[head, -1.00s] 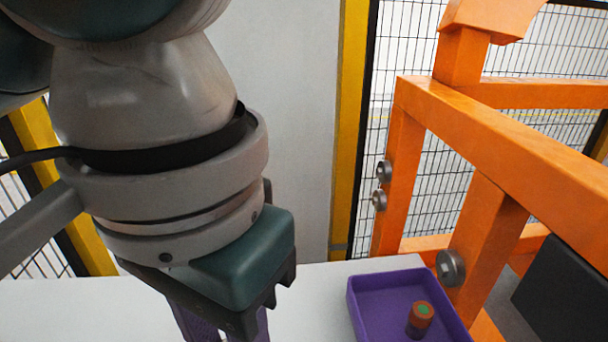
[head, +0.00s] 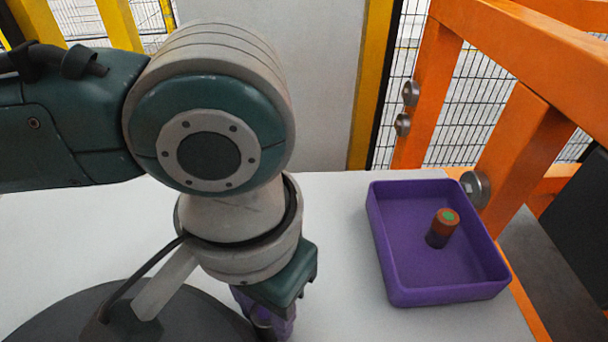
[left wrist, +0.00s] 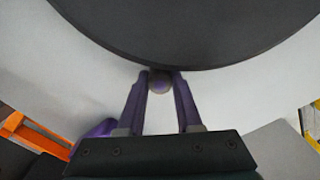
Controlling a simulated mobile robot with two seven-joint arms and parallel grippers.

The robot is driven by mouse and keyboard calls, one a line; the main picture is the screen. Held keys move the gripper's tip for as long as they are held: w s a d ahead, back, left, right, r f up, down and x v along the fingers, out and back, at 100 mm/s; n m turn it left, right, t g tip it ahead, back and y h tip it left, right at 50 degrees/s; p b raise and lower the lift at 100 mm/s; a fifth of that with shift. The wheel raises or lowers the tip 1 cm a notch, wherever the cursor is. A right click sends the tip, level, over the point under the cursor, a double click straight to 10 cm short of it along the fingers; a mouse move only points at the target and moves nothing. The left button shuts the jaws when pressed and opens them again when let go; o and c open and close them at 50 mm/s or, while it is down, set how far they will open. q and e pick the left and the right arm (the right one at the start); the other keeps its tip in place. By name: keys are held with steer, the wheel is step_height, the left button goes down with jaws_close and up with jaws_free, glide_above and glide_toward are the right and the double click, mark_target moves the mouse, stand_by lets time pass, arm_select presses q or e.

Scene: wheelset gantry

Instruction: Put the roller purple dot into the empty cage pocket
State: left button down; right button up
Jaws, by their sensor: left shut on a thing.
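My left gripper (head: 268,324) points down over the white table with its purple fingers. In the left wrist view, the gripper (left wrist: 159,88) is shut on a small grey roller with a purple dot (left wrist: 159,86) on its end, held between the fingertips. The roller is close to the edge of a large dark disc (left wrist: 190,35); I cannot tell if they touch. The disc also shows in the head view (head: 90,312), partly behind my arm. The empty cage pocket cannot be made out. My right gripper does not show.
A purple tray (head: 445,295) stands on the white table (head: 350,310) to the right. It holds a brown roller with a green dot (head: 443,229). An orange frame (head: 530,130) with round metal bolts rises behind the tray at the right. The table between gripper and tray is clear.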

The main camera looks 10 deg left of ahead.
arm_select(q)
steer(key=shift+f, duration=0.15)
steer(key=c, duration=0.6)
jaws_free()
